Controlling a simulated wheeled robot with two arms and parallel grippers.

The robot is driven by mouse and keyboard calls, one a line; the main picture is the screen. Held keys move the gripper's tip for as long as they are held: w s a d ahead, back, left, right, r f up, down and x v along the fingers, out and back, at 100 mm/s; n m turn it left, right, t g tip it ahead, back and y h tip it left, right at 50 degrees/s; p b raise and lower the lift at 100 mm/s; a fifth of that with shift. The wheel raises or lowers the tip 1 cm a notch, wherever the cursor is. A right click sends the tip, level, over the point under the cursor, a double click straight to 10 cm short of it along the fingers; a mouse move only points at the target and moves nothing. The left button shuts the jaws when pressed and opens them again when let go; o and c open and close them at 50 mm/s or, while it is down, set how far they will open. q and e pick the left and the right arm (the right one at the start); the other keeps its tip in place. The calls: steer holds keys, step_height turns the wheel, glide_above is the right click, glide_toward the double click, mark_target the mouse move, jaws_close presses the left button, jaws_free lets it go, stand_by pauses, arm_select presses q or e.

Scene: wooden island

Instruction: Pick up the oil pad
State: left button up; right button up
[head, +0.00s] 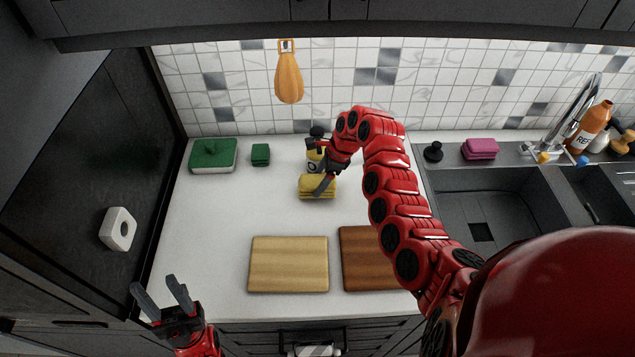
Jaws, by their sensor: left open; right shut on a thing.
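A folded yellow pad (312,192) lies on the white counter toward the back, just in front of a yellow container with a dark top (314,160). My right gripper (324,184) reaches down over it from the right and is shut on the yellow pad, hiding part of it. The pad appears to be at counter level; I cannot tell if it is lifted. My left gripper (163,299) is open and empty at the front left, near the counter's front edge and far from the pad. No label marks the oil pad.
Green pads (260,155), a green-lidded box (213,155), and light (288,264) and dark (368,258) cutting boards are on the counter. A sink (483,215), pink pads (479,149) and bottles are right. The counter's left middle is clear.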

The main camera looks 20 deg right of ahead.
steer(key=d, duration=0.1)
steer(key=d+r+b, duration=0.1)
steer(key=s+d+r+b, duration=0.1)
steer(key=shift+d, duration=0.25)
steer(key=s+d+r, duration=0.3)
steer(key=d+r, duration=0.2)
steer(key=d, duration=0.4)
steer(key=shift+d+r, duration=0.2)
steer(key=shift+r, duration=0.05)
steer(key=shift+s, duration=0.1)
steer(key=o, duration=0.7)
steer(key=shift+c, duration=0.2)
steer(key=c, duration=0.5)
